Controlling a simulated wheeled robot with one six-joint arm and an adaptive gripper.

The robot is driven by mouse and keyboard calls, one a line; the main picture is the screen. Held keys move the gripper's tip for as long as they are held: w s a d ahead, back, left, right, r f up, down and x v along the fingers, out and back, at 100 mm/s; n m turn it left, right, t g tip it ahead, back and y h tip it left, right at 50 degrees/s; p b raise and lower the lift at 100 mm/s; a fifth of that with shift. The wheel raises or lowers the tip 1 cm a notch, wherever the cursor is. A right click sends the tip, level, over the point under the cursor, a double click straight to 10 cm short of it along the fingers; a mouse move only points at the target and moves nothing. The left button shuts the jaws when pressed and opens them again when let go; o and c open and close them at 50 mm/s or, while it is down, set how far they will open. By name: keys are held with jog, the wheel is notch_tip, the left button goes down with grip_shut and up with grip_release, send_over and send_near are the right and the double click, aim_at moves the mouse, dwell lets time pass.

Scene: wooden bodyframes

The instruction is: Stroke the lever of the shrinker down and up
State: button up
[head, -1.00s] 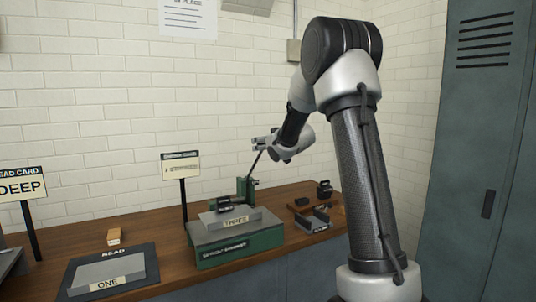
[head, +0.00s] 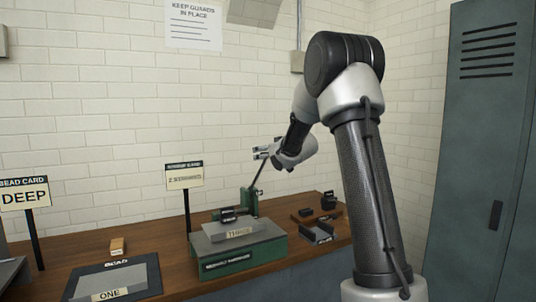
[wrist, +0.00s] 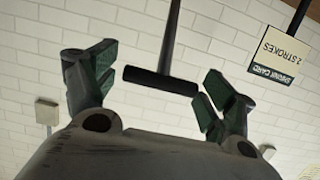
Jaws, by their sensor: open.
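The shrinker (head: 238,262) is a green machine on the bench, with a grey plate marked THREE (head: 215,238) on it. Its dark lever (head: 257,180) slants up from a green post to my gripper (head: 263,152). In the wrist view the lever rod (wrist: 170,38) ends in a black crossbar handle (wrist: 160,82). The handle lies between the two spread green-padded fingers of my gripper (wrist: 160,65), with gaps on both sides. The shrink card (head: 185,180) stands left of the shrinker; in the wrist view the card (wrist: 285,52) reads 2 STROKES, upside down.
A bead card (head: 24,195) reading DEEP stands at the left. A plate marked ONE (head: 105,280) lies on a dark mat, near a small wooden block (head: 118,246). Dark tools (head: 318,233) sit right of the shrinker. A locker (head: 478,150) stands at the right.

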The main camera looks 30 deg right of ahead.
jog(key=v, duration=1.2)
jog(key=shift+f, duration=0.1)
jog(key=s+d+f+m+g+h, duration=0.2)
jog(key=s+d+f+g+h, duration=0.35)
jog(key=s+f, duration=0.6)
jog(key=s+a+g+y, duration=0.1)
jog(key=s+a, duration=0.4)
jog(key=s, duration=0.4)
jog(key=s+a+n+g+y, duration=0.1)
jog(key=s+a+g+y, duration=0.1)
jog(key=s+a, duration=0.3)
jog(key=s+a+r+g+y, duration=0.1)
jog(key=s+a, duration=0.4)
jog(key=s, duration=0.9)
jog(key=shift+a+n+g+y, duration=0.35)
jog(key=shift+g+y, duration=0.1)
jog(key=shift+g, duration=0.3)
